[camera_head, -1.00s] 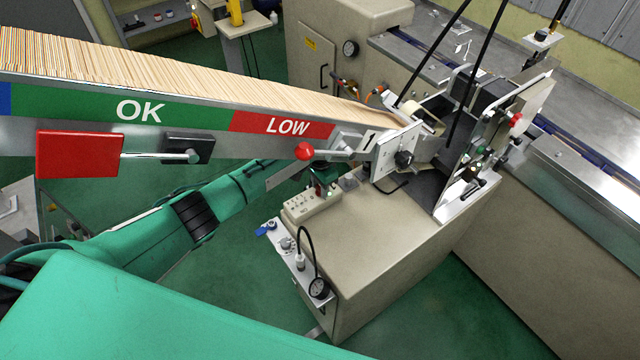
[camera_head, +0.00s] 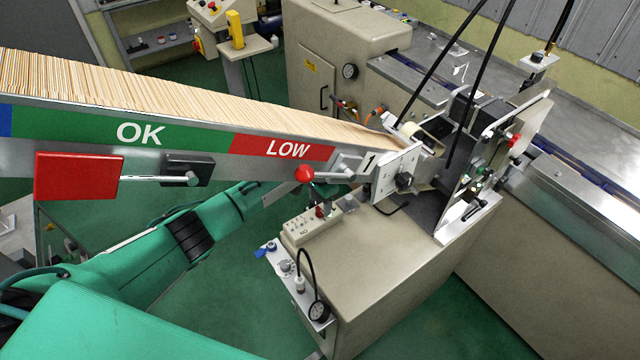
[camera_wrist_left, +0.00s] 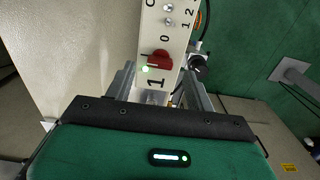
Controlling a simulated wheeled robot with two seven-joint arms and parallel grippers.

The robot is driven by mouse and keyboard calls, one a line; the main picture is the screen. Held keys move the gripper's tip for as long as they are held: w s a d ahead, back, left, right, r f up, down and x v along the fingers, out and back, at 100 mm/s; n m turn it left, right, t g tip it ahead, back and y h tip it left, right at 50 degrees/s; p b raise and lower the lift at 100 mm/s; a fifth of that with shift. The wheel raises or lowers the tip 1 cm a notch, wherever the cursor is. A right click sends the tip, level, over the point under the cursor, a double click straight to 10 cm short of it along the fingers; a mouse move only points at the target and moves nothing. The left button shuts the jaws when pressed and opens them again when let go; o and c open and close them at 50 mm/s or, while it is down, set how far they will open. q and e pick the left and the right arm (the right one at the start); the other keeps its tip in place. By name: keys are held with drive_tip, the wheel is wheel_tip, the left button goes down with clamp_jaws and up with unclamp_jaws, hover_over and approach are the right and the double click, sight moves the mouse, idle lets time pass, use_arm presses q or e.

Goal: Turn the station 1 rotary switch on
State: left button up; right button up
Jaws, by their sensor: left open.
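The station 1 control box (camera_head: 312,228) is a pale panel on the beige cabinet, with a red rotary switch (camera_head: 320,210). In the left wrist view the red switch (camera_wrist_left: 160,60) sits beside a printed 0 and a small lit green lamp (camera_wrist_left: 145,69); a large printed 1 is nearer the gripper. My left gripper (camera_wrist_left: 159,77) is open, its fingers on either side of the panel around the switch's near side. I cannot tell whether they touch it. In the head view the stick chute partly hides this gripper. My right gripper is not in view.
The stick chute (camera_head: 180,135) with OK and LOW bands crosses above my left arm. A red-knobbed lever (camera_head: 304,174) hangs above the box. A black knob (camera_wrist_left: 200,66) is right of the panel.

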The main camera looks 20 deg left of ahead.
sight(320, 210)
use_arm(q)
wheel_tip(320, 210, up, 11)
drive_tip(key=b, duration=0.2)
idle(0.6)
